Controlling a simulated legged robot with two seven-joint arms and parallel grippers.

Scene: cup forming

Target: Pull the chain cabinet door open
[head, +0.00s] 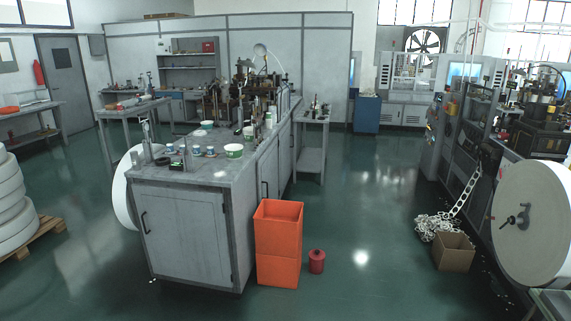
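A grey metal cabinet (235,205) stands left of centre, with a worktop (165,178) full of small items. Its front door (190,240) has a dark vertical handle (146,222) on the left side and looks shut. On the right-hand side are more grey doors, one with a dark handle (265,190); they look shut too. I cannot tell which door is the chain cabinet door. No chain shows on these doors. Neither of my grippers is in view.
Stacked orange crates (278,243) and a red canister (317,261) stand by the cabinet's right corner. A cardboard box (454,251) and a white paper roll (530,222) are at the right. White rolls on a pallet (35,240) stand left. The central aisle floor is clear.

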